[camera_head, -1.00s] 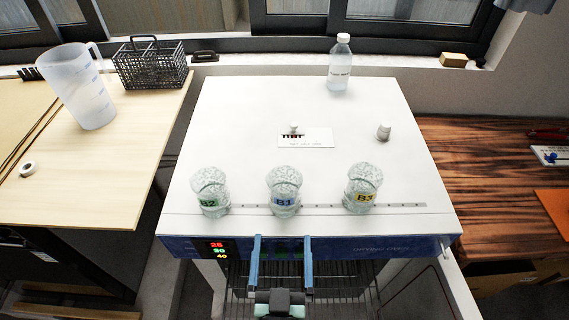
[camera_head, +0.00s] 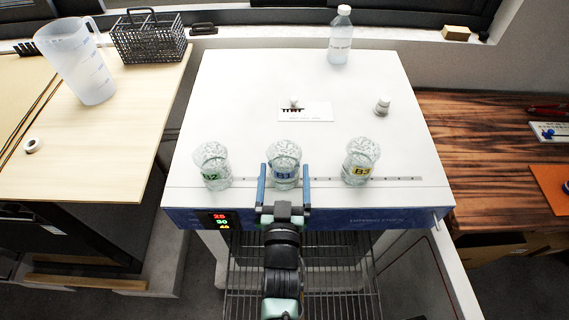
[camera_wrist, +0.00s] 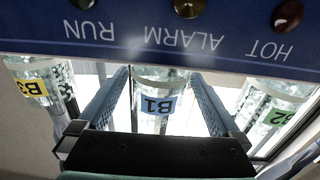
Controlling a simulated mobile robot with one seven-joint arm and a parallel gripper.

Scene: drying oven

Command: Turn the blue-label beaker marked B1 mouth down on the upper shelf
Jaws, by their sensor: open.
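The blue-label beaker B1 (camera_head: 284,158) stands upright on the white top of the oven, in the middle of a row of three glass beakers. It also shows in the wrist view (camera_wrist: 157,88), its B1 label upside down there. My gripper (camera_head: 284,172) is open, with one blue finger on each side of B1; I cannot tell whether either touches it. In the wrist view the two fingers (camera_wrist: 158,100) flank the beaker. The oven's wire shelf (camera_head: 330,275) shows below the top, partly hidden by my arm.
Green-label beaker B2 (camera_head: 212,165) stands left of B1, yellow-label beaker B3 (camera_head: 360,160) right. The blue control panel (camera_head: 360,217) runs along the front edge.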

